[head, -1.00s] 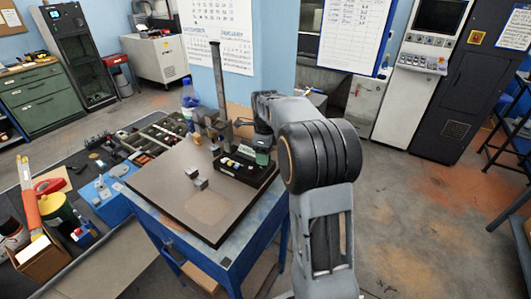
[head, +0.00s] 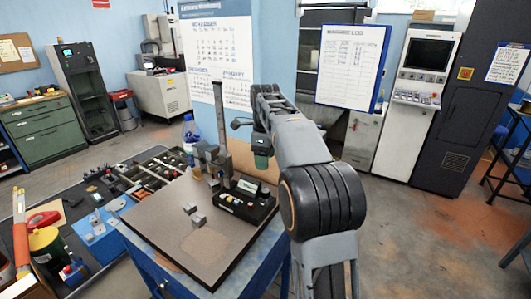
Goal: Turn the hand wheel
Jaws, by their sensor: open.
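My gripper (head: 262,152) is small and partly hidden at the far end of my arm, above and behind the black tray on the bench. I see nothing held in it. A stand with a tall dark column (head: 218,120) is on the bench, left of my gripper, with a grey metal block (head: 212,158) low beside the column. A hand wheel cannot be clearly made out; the stand's parts are too small to tell. My gripper appears apart from the stand.
The plate's front half is clear. A dark side table with sorted parts adjoins at left.

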